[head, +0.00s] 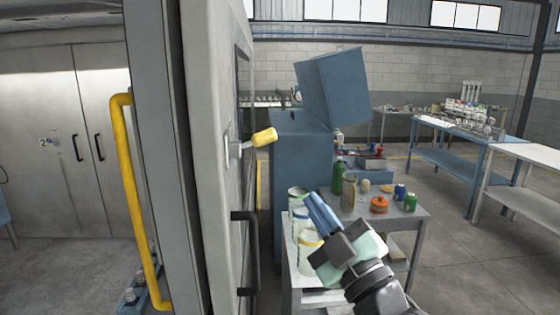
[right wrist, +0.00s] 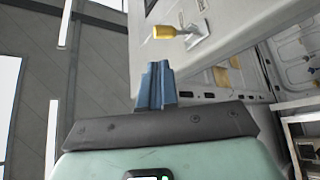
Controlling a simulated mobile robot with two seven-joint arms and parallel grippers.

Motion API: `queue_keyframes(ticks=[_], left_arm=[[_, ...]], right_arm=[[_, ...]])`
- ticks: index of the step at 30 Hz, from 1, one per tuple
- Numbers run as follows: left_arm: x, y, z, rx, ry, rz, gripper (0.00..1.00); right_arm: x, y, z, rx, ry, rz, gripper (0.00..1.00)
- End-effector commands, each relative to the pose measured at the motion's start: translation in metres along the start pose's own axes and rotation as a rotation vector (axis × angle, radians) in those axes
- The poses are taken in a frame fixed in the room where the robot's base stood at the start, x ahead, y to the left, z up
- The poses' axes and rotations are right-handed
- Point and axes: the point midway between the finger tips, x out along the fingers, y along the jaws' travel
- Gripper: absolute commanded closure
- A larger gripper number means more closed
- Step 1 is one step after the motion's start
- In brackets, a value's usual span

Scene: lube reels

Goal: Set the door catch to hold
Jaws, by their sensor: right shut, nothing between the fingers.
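The door catch (head: 264,137) is a lever with a yellow grip on a metal mount, fixed to the face of the pale grey door (head: 215,120). In the head view its grip points right and slightly up. In the right wrist view the catch (right wrist: 165,32) shows above my fingertips, apart from them, with its metal plate to the right. My right gripper (head: 313,202) is shut and empty, below and right of the catch in the head view, its blue fingers pointing up and left. I cannot tell which setting the catch is in. My left gripper is out of view.
A black pull handle (head: 249,252) sticks out from the door below the catch. A bench (head: 405,228) with jars, bottles and cans stands behind my right gripper. A blue cabinet (head: 299,170) stands beyond the door. A yellow rail (head: 130,200) is at left.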

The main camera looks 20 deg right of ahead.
Motion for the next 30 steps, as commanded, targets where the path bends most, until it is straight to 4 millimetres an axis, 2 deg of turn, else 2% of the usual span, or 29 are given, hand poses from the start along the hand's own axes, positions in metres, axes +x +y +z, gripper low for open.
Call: queue_keyframes(ticks=[5, 15, 19, 24, 30], left_arm=[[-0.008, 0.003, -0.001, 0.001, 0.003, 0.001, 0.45], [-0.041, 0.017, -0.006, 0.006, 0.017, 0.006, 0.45], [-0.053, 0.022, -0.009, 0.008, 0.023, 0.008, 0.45], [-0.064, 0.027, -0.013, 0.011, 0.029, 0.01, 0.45], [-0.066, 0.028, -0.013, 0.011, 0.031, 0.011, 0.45]], right_arm=[[0.019, 0.002, -0.003, -0.003, 0.004, 0.002, 1.0], [0.092, 0.003, -0.004, -0.001, 0.004, 0.002, 1.0], [0.115, 0.004, -0.004, -0.001, 0.003, 0.002, 1.0], [0.134, 0.003, -0.003, -0.002, 0.002, 0.003, 1.0], [0.139, 0.002, -0.002, -0.001, 0.001, 0.003, 1.0]])
